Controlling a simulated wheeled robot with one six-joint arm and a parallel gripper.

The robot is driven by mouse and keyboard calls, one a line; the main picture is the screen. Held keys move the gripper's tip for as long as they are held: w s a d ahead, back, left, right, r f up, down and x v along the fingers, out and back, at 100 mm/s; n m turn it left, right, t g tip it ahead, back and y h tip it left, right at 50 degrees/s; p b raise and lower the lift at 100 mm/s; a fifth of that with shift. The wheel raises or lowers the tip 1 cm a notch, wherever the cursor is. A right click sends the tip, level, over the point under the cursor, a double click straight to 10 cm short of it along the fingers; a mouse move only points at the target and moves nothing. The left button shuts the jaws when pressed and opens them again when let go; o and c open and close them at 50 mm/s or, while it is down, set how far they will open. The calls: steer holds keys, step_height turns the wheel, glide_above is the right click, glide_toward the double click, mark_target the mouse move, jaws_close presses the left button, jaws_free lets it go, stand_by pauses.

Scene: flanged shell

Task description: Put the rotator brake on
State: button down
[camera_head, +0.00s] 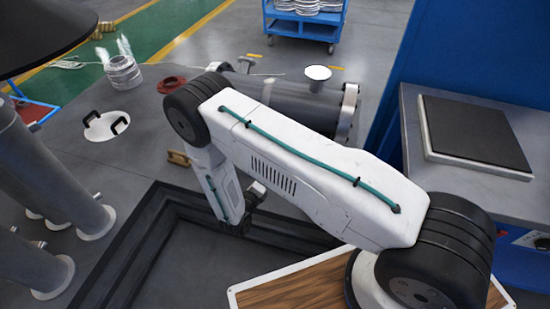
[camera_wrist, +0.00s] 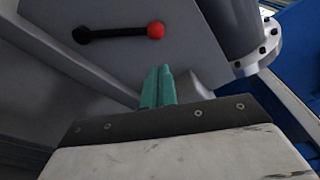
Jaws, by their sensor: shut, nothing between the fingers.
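A black lever with a red ball knob (camera_wrist: 156,30) at its right end shows in the wrist view. It lies nearly level on a grey plate (camera_wrist: 190,45), its left end rounded and black; I take it for the rotator brake handle. My gripper (camera_wrist: 157,71) shows as two teal fingers side by side, shut and empty. The fingertips sit below the knob in the picture, apart from it; the depth between them is unclear. In the head view my arm reaches down to the shell, and the lever and fingers cannot be made out.
A grey flanged pipe (camera_wrist: 230,30) with bolts is at the wrist view's right. In the head view, a horizontal cylinder (camera_head: 295,103) lies behind my arm. A white lid with black handles (camera_head: 105,126) is at left, and a grey bench (camera_head: 455,205) at right. Dark stepped recess (camera_head: 190,250) below.

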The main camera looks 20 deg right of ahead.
steer(key=x, duration=1)
stand_by(0.5)
